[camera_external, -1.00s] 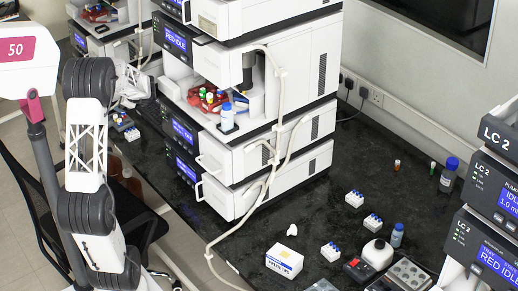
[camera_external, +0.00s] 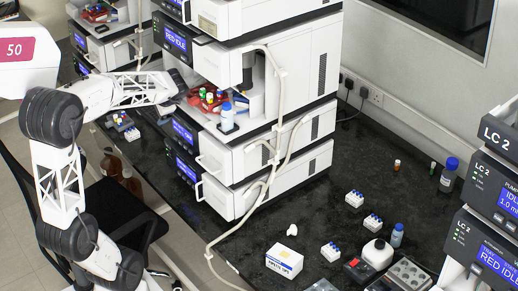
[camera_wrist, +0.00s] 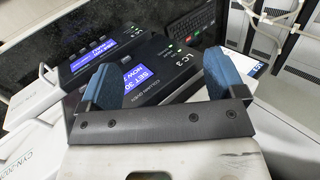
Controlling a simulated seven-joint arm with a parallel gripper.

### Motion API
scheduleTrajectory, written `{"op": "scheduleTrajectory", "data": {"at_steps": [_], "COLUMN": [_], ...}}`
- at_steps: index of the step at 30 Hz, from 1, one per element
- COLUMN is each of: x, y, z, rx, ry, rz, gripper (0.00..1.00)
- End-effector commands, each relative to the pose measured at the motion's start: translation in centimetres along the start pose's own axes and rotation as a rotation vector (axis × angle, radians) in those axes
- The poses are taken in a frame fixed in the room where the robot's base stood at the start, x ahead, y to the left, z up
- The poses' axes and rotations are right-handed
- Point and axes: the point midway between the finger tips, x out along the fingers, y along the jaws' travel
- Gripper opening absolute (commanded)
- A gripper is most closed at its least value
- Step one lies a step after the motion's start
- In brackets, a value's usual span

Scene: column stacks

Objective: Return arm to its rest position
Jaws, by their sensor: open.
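My gripper (camera_wrist: 165,80) shows in the wrist view with its two blue fingers spread apart and nothing between them. Beyond the fingers is a dark instrument front labelled LC3 (camera_wrist: 160,62) with a lit blue screen (camera_wrist: 125,87). In the external view my white and grey arm is at the left, with its forearm stretched toward the middle instrument stack (camera_external: 240,100). The gripper's fingers cannot be made out clearly there.
The middle stack has an open bay with a red tray (camera_external: 208,104) and a blue-capped bottle (camera_external: 227,117). A black chair (camera_external: 130,215) stands by my arm. Another stack (camera_external: 490,215) is at right.

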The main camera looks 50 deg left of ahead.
Motion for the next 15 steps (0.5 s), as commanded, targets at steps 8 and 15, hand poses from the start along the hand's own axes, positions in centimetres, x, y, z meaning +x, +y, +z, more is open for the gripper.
{"op": "scheduleTrajectory", "data": {"at_steps": [8, 15], "x": [-5.7, -9.8], "y": [7.4, 13.6], "z": [0.4, 1.8], "rx": [-0.049, -0.080], "ry": [0.095, 0.162], "rz": [0.125, 0.247], "gripper": [0.89, 0.89]}}
